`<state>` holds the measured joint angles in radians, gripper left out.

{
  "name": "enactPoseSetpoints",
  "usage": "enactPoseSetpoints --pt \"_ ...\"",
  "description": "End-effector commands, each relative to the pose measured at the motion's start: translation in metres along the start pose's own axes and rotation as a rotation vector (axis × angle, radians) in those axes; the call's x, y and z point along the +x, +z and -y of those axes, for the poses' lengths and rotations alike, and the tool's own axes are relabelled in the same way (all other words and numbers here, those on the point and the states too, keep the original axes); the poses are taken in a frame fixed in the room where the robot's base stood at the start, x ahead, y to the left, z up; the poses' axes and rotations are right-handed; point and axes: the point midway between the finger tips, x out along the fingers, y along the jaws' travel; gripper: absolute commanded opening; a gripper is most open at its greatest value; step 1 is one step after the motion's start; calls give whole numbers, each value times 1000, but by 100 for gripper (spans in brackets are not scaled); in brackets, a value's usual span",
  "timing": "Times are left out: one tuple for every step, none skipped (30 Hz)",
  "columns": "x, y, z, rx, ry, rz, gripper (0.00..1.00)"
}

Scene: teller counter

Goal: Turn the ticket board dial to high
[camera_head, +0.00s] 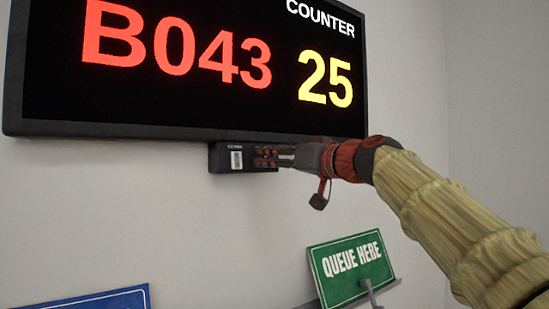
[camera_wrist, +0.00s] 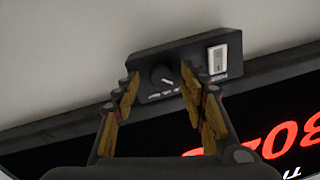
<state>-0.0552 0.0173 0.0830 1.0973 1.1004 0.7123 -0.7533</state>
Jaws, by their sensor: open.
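The ticket board (camera_head: 200,108) hangs on the wall and shows B043 in red and 25 in yellow. A small black control box (camera_head: 222,161) sits under its lower edge; it also shows in the wrist view (camera_wrist: 190,58). A round dark dial (camera_wrist: 161,77) is on the box's face, with small white marks beside it that I cannot read. A white switch (camera_wrist: 217,60) is on the same face. My gripper (camera_head: 266,157) is open in front of the box. In the wrist view its fingertips (camera_wrist: 160,85) are on either side of the dial, with no clear contact. The head view hides the dial.
A green QUEUE HERE sign (camera_head: 350,267) stands below the board at the lower right. A blue sign (camera_head: 90,301) is at the lower left. The board's lower edge is close above my gripper. The wall below the box is bare.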

Motion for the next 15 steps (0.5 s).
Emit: enactPoseSetpoints --pt "1 0 0 0 0 0 42" --pt "1 0 0 0 0 0 42" --pt "1 0 0 0 0 0 42" --pt "1 0 0 0 0 0 42" --pt "1 0 0 0 0 0 42" --pt "1 0 0 0 0 0 42" --pt "1 0 0 0 0 0 42" --pt "1 0 0 0 0 0 41" --pt "1 0 0 0 0 0 39" --pt "1 0 0 0 0 0 37" --pt "1 0 0 0 0 0 36" --pt "1 0 0 0 0 0 33" --pt "1 0 0 0 0 0 32" --pt "1 0 0 0 0 0 30" --pt "1 0 0 0 0 0 28"
